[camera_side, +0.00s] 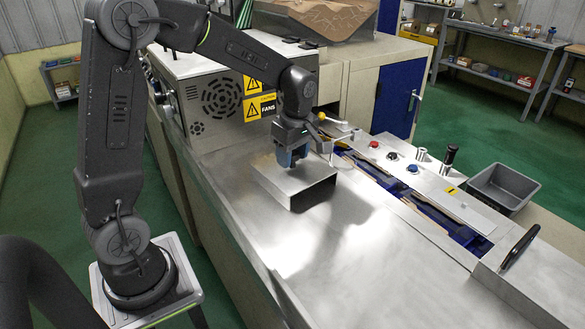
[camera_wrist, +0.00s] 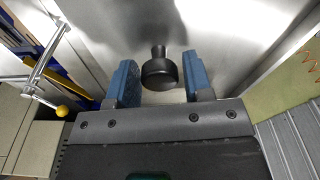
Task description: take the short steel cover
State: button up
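The short steel cover (camera_side: 280,180) is a low, shiny box-like piece on the steel worktop, below my gripper (camera_side: 291,158) in the side view. In the wrist view a round black knob (camera_wrist: 160,72) stands on a shiny steel surface and lies between the two blue fingers of my gripper (camera_wrist: 160,84). The fingers are spread, with a gap on each side of the knob. In the side view the knob is hidden by my gripper. Whether the fingertips touch the cover's top cannot be told.
A lever with a yellow ball (camera_wrist: 62,111) is left of my gripper in the wrist view. A machine housing with warning labels (camera_side: 259,95) stands behind. Buttons and a black handle (camera_side: 521,247) are to the right, with a grey bin (camera_side: 505,186). The front worktop is clear.

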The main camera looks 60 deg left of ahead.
grip_shut()
jog(key=shift+r, duration=0.1)
dwell(0.4)
